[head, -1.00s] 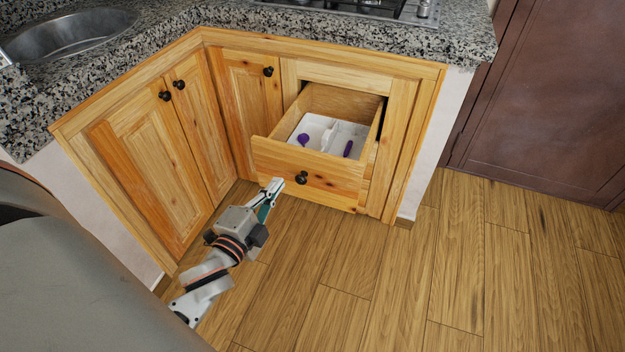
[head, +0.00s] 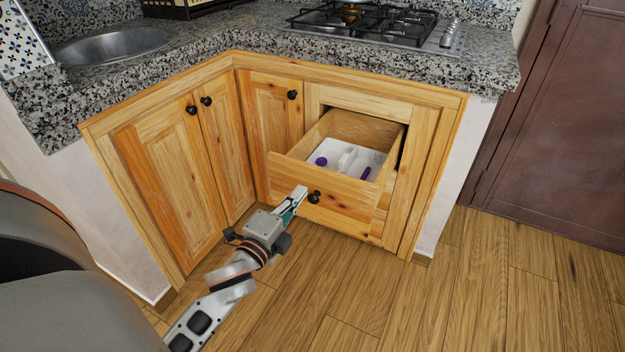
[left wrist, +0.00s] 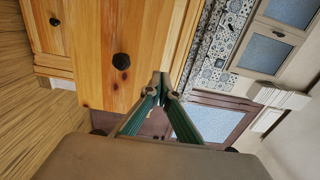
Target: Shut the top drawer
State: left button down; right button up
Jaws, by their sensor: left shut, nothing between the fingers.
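The top drawer (head: 340,202) is a wooden drawer with a dark round knob (head: 314,197), and it stands pulled open from the corner cabinet. Inside it is a white tray (head: 347,158) with purple items. My left gripper (head: 302,190) is shut and empty, with its tips in front of the drawer face, just left of the knob. In the left wrist view the shut fingertips (left wrist: 160,80) appear beside the drawer front (left wrist: 105,35) and its knob (left wrist: 122,60). I cannot tell whether the fingertips touch the face. My right gripper is not in view.
Closed cabinet doors (head: 165,175) with dark knobs stand to the left. A granite counter (head: 230,45) with a sink (head: 110,46) and a gas hob (head: 385,28) runs above. The wooden floor (head: 480,290) is clear on the right. A brown door (head: 560,130) is at the right.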

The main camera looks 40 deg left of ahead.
aim_at(317, 171)
pick_arm(q)
jog(key=b+x, duration=0.1)
jog(key=x, duration=0.5)
jog(key=shift+f, duration=0.15)
jog(key=shift+w+a, duration=0.15)
jog(key=shift+w, duration=0.2)
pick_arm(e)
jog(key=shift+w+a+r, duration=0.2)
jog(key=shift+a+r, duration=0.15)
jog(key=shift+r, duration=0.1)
pick_arm(q)
jog(key=shift+w, duration=0.1)
